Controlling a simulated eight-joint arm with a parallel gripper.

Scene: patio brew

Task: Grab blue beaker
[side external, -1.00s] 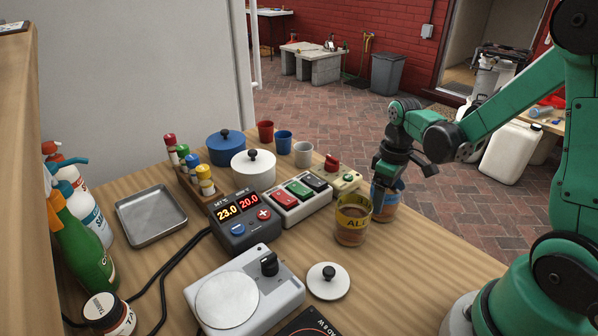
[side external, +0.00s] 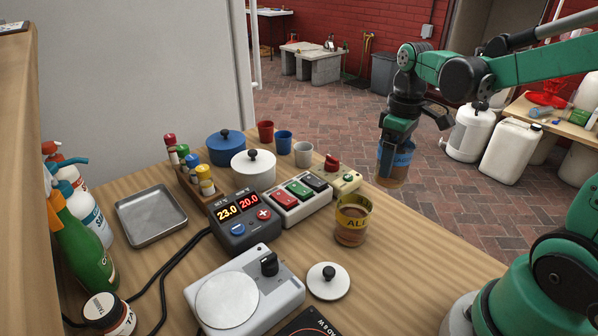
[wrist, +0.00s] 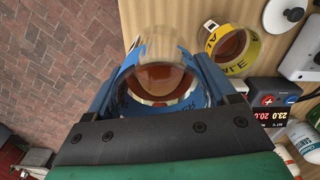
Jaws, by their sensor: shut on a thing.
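The blue beaker (side external: 394,165) is a clear vessel with a blue band and brown liquid inside. My gripper (side external: 394,150) is shut on it and holds it upright in the air, above the right edge of the table. In the wrist view the beaker (wrist: 160,88) sits between the two fingers of my gripper (wrist: 158,100), and the liquid shows through its open top. A similar beaker with a yellow band (side external: 352,220) stands on the table, apart from my gripper. It also shows at the top of the wrist view (wrist: 250,50).
Left of the yellow-banded beaker are a switch box (side external: 300,200), a temperature display (side external: 240,217) and a hot plate (side external: 243,290). A white lid (side external: 328,281) lies in front. Red (side external: 265,131), blue (side external: 284,142) and white (side external: 303,154) cups stand behind. Table around the yellow-banded beaker's right is bare.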

